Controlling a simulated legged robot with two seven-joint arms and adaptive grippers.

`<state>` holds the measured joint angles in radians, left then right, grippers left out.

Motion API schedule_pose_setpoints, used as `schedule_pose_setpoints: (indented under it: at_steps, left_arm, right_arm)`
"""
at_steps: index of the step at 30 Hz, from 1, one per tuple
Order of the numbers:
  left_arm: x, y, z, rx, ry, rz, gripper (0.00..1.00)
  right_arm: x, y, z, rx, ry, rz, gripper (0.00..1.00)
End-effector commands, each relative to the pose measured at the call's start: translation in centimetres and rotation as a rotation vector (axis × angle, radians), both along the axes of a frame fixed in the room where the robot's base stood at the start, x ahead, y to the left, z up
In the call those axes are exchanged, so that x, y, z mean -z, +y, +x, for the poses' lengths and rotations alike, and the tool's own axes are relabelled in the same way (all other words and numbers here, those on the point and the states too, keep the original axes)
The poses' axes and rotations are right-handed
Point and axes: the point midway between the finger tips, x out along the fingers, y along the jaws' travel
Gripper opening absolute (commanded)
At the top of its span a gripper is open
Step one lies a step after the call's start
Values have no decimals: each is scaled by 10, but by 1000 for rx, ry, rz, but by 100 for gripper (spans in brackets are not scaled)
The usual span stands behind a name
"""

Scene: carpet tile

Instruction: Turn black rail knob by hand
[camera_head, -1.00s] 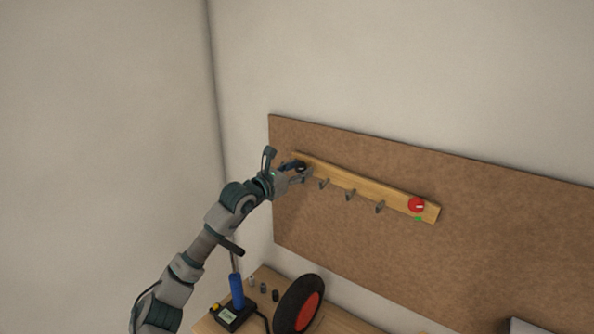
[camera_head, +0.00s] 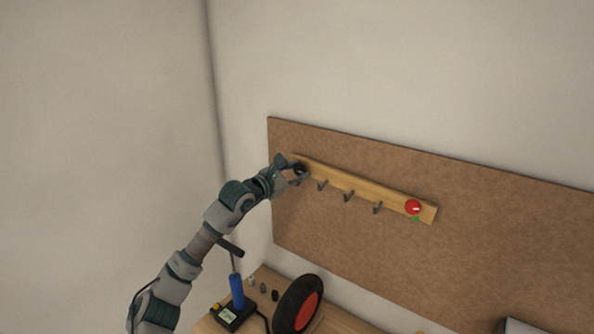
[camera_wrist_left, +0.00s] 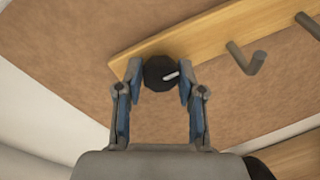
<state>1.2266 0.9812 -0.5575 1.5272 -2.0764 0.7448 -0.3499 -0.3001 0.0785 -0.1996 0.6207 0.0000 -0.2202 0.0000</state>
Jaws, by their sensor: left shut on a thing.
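The black knob (camera_wrist_left: 158,74) sits at the left end of the wooden rail (camera_head: 355,183), which is fixed to a brown board on the wall. In the left wrist view its pale pointer mark slants to the right and slightly up. My left gripper (camera_wrist_left: 160,80) has a finger on either side of the knob and is shut on it. In the head view the left gripper (camera_head: 299,172) is at the rail's left end and partly covers the knob. My right gripper does not show.
A red knob (camera_head: 413,207) with a green mark below it is at the rail's right end. Several hooks (camera_head: 348,196) line the rail between. Below are a wheel (camera_head: 297,305) with a red hub and a blue-handled tool (camera_head: 237,291) on a wooden bench.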

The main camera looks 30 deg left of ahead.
Motion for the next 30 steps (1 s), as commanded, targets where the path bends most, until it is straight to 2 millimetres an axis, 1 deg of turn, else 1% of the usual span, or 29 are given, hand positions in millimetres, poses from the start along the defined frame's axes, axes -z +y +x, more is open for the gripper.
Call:
schedule_pose_setpoints:
  at_steps: [18,24,30]
  left_arm:
    - [3,0,1,1,-35,579,3]
    - [3,0,1,2,-46,734,3]
    - [4,-1,1,3,-53,843,3]
  right_arm:
    - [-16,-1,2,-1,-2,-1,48]
    - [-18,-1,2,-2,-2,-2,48]
    - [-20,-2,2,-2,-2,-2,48]
